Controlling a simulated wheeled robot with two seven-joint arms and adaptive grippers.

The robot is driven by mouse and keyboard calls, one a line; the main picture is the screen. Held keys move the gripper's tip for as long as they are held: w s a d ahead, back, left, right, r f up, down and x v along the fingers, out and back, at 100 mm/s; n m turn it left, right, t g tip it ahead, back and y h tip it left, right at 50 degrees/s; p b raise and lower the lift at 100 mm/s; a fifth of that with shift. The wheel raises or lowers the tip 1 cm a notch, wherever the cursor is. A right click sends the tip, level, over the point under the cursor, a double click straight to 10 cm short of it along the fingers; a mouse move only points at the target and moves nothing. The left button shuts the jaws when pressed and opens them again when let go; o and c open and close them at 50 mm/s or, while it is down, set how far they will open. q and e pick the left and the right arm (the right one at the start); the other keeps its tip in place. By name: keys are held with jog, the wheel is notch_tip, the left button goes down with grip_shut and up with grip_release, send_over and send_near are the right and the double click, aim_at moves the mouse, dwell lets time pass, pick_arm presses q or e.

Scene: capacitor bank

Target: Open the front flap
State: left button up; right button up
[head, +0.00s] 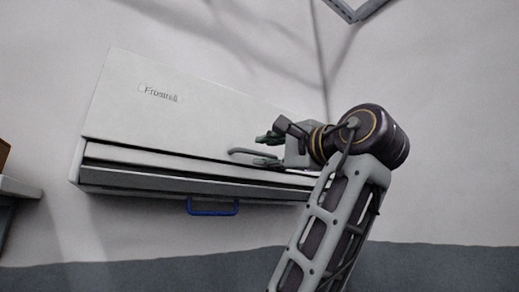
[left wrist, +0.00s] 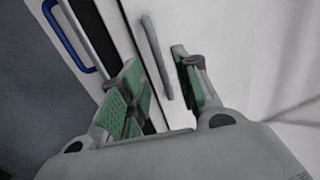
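The front flap (head: 185,110) is the pale, labelled front panel of a box on the wall. A dark gap runs under its lower edge, so it looks slightly ajar, though I cannot be sure. A grey bar handle (head: 248,151) sits near the flap's lower edge. My left gripper (head: 268,150) is at the handle's right end, fingers apart. In the left wrist view, the handle (left wrist: 157,58) lies between the two green-padded fingers of the left gripper (left wrist: 158,80), with space beside it. Whether either finger touches it I cannot tell. My right gripper is not in view.
A blue handle (head: 212,207) hangs under the box and also shows in the left wrist view (left wrist: 68,35). A grey shelf (head: 18,188) with a brown object stands at the far left.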

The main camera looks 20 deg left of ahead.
aim_at(258, 153)
pick_arm(q)
jog(key=shift+p+x, duration=0.5)
jog(key=shift+x, duration=1.55)
grip_shut()
